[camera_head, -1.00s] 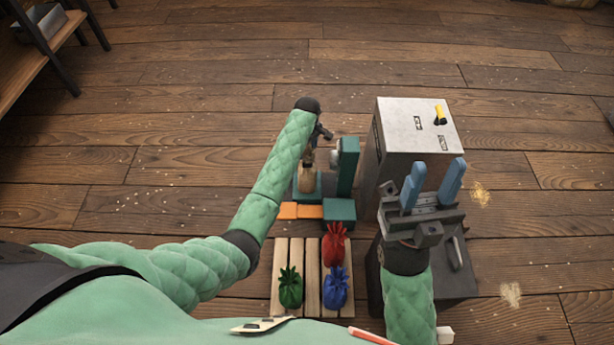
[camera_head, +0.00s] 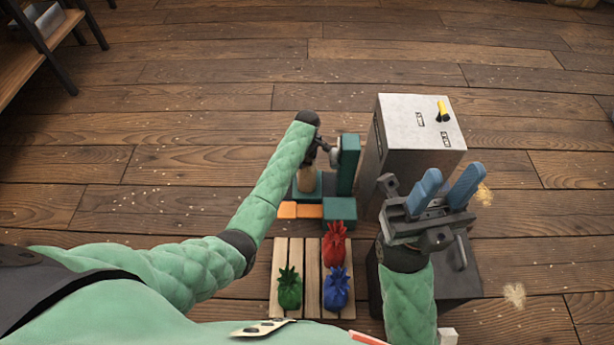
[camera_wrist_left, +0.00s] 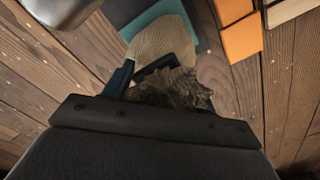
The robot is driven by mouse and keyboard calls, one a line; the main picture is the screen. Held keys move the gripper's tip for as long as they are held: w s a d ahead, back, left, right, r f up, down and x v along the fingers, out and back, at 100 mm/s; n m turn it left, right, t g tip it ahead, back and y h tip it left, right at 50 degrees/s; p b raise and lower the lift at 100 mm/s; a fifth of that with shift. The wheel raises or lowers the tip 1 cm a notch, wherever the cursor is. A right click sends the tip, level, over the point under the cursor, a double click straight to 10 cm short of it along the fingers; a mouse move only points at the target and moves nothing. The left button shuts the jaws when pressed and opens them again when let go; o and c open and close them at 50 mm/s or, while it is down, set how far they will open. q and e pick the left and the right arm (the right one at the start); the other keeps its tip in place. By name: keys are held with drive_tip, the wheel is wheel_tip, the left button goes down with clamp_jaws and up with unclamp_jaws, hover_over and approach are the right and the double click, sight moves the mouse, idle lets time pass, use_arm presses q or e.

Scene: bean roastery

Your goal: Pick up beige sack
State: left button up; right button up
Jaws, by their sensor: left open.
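The beige sack (camera_head: 306,181) stands upright on the green base of a small machine, partly hidden by my left gripper in the head view. My left gripper (camera_head: 309,163) is open at the sack's upper part. In the left wrist view the sack's pale body (camera_wrist_left: 160,38) and darker gathered top (camera_wrist_left: 175,92) lie close in front of the wrist, with the open fingers (camera_wrist_left: 138,76) at the sack; whether they touch it I cannot tell. My right gripper (camera_head: 455,174) is open and empty, its blue fingers apart, over the dark cabinet.
A slatted wooden pallet (camera_head: 312,262) holds a green sack (camera_head: 289,290), a blue sack (camera_head: 336,289) and a red sack (camera_head: 334,246). Orange blocks (camera_head: 299,211) lie in front of the machine (camera_head: 347,165). A tall grey cabinet (camera_head: 415,130) stands to its right. Open floor lies behind.

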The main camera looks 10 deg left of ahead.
use_arm(q)
drive_tip(key=shift+c, duration=0.3)
clamp_jaws()
drive_tip(key=shift+r, duration=0.1)
idle(1.0)
